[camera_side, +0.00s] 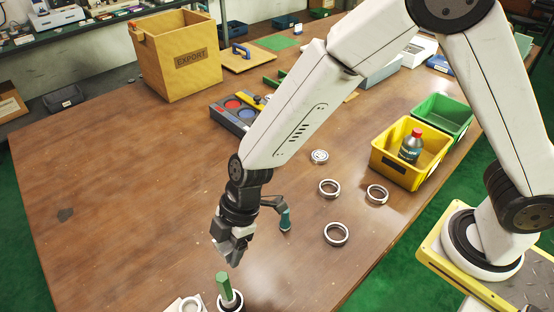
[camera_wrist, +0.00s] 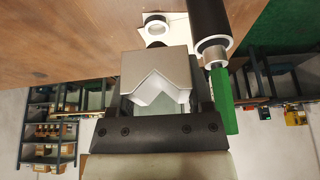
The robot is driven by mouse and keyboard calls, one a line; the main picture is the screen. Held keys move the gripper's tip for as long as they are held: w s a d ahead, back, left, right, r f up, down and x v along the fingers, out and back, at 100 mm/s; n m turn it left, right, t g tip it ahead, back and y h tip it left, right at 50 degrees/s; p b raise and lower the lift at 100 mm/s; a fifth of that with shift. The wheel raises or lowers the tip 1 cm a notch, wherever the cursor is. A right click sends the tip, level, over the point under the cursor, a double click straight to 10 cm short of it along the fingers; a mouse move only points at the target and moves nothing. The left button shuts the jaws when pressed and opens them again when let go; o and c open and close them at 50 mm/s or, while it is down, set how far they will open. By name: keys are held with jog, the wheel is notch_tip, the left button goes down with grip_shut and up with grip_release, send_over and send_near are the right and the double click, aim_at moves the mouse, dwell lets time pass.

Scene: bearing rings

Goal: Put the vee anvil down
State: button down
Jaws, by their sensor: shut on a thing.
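The vee anvil (camera_wrist: 150,64) is a grey block with a V-shaped notch. In the wrist view it sits between the fingers of my gripper (camera_wrist: 158,98), which is shut on it. In the side view my gripper (camera_side: 233,256) points down above the near part of the table, with a grey block at its jaws; the anvil's outline is hard to make out there. A green bar (camera_side: 224,285) stands upright just below and left of the jaws, with a ring at its foot. The green bar (camera_wrist: 224,100) also shows right of the anvil in the wrist view, beside a dark cylinder.
A white sheet with a ring (camera_side: 190,304) lies at the near edge. Several loose rings, one of them here (camera_side: 336,234), lie to the right. A teal-handled tool (camera_side: 285,218) is close to my gripper. A yellow bin (camera_side: 384,160) stands farther right.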

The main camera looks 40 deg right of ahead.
jog(key=w+d+m+t, duration=0.1)
jog(key=w+d+m, duration=0.3)
jog(key=w+d, duration=0.3)
jog(key=shift+d+r+t, duration=0.2)
jog(key=shift+d+t, duration=0.1)
jog(key=shift+d, duration=0.9)
send_near(198, 221)
jog(key=shift+s+a+f, duration=0.15)
jog(key=shift+a, duration=0.35)
jog(key=shift+s+a+f, duration=0.2)
jog(key=shift+a, duration=0.3)
jog(key=shift+w+a+f, duration=0.2)
jog(key=shift+w+f, duration=0.4)
jog(key=shift+f, duration=0.05)
jog(key=shift+w+a+f, duration=0.1)
jog(key=shift+w+f, duration=0.15)
jog(key=shift+f, duration=1.6)
